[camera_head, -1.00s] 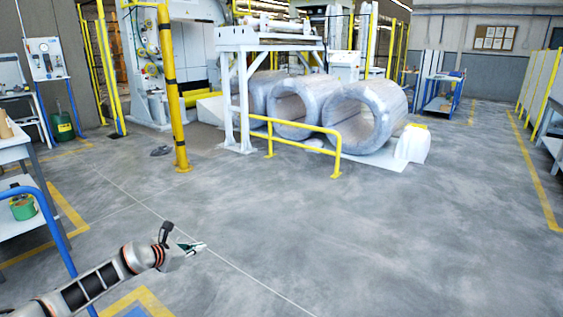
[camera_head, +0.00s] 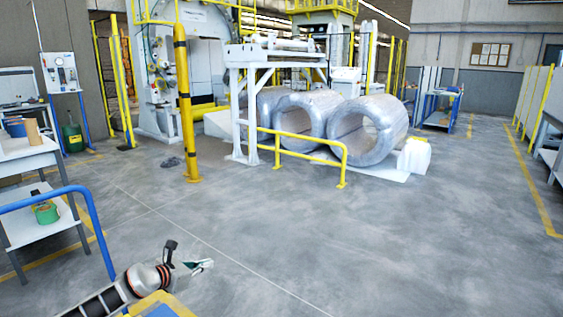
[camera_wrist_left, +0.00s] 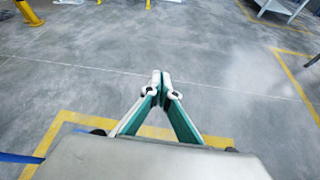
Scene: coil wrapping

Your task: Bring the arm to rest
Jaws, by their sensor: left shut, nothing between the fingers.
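My left arm comes in at the bottom left of the head view. Its gripper (camera_head: 207,264) is shut and empty, held above the bare grey floor. In the left wrist view the two green-padded fingers of this gripper (camera_wrist_left: 161,78) meet at their tips with nothing between them. My right gripper is in neither view.
A blue rail (camera_head: 92,215) and a white workbench (camera_head: 25,155) stand at the left, near my arm. Large wrapped coils (camera_head: 366,130) stand behind a yellow guard rail (camera_head: 310,139) farther off. The floor (camera_head: 330,245) in the middle is clear.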

